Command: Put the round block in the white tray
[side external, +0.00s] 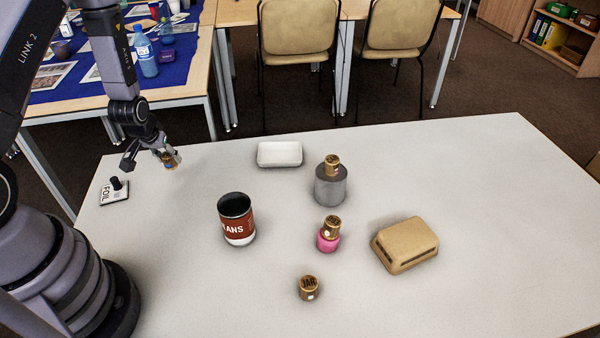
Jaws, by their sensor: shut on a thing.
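The white tray (279,161) is a small, shallow rectangular dish at the back middle of the table, and it looks empty. My gripper (168,157) is at the upper left, left of the tray and above the table's back left part. It is shut on a small brown block (173,163) that looks round, with the fingers hiding part of it. The block is too small in the picture to make out its exact shape. It is apart from the tray.
A foil-labelled piece (113,194) lies below my gripper. An open red-banded can (238,222), a grey cylinder (330,188) and a pink pot (327,241), both topped with brown caps, a jar-labelled cap (309,289) and a tan box (406,246) stand apart. The table's right is clear.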

